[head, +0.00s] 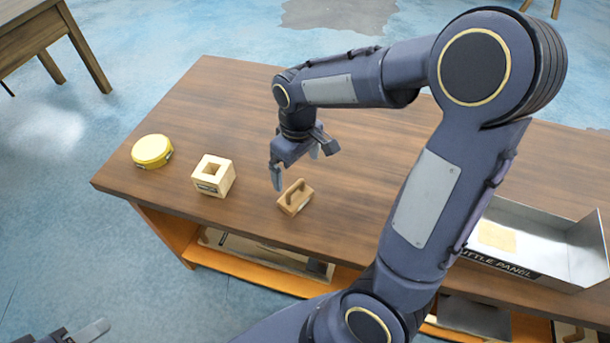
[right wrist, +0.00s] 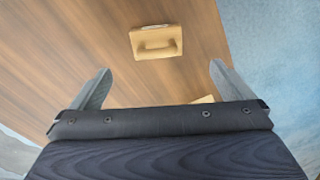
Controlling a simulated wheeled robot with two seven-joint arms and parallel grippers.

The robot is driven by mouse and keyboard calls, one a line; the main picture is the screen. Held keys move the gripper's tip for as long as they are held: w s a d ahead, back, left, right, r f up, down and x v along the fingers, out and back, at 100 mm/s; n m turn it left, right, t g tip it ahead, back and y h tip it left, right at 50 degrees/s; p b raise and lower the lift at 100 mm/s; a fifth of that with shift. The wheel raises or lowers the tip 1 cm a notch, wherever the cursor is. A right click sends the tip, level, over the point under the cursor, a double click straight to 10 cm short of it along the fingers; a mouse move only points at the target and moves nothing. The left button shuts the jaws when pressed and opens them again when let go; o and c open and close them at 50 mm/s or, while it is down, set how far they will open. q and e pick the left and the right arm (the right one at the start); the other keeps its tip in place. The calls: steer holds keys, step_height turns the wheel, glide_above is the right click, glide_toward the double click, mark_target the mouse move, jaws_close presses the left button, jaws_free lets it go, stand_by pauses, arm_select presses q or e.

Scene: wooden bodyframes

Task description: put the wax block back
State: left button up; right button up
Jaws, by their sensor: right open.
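A small tan block with a raised handle (head: 295,198) lies on the wooden table near its front edge; it also shows in the right wrist view (right wrist: 157,42). No label marks it as the wax block. A light wooden cube with a square hole in its top (head: 214,176) stands to its left. My right gripper (head: 301,162) is open and empty above the table, close to the handled block and apart from it. In the right wrist view the block lies beyond the two spread fingers. My left gripper (head: 80,332) shows only partly at the bottom left.
A yellow round tin (head: 152,151) stands at the table's left end. A metal tray (head: 560,248) lettered "TTLE PANEL" holds a flat tan piece (head: 496,237) at the right. The table (head: 215,105) is clear behind the cube. My right arm hides its middle right.

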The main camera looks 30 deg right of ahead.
steer(key=s+a+r+m+t+y, duration=0.1)
steer(key=s+a+r+m+t, duration=0.1)
steer(key=s, duration=0.6)
steer(key=s+a+r+m+t+y, duration=0.2)
steer(key=s+r+m+t, duration=0.1)
steer(key=s, duration=0.5)
steer(key=shift+a+r, duration=0.15)
steer(key=shift+r, duration=0.75)
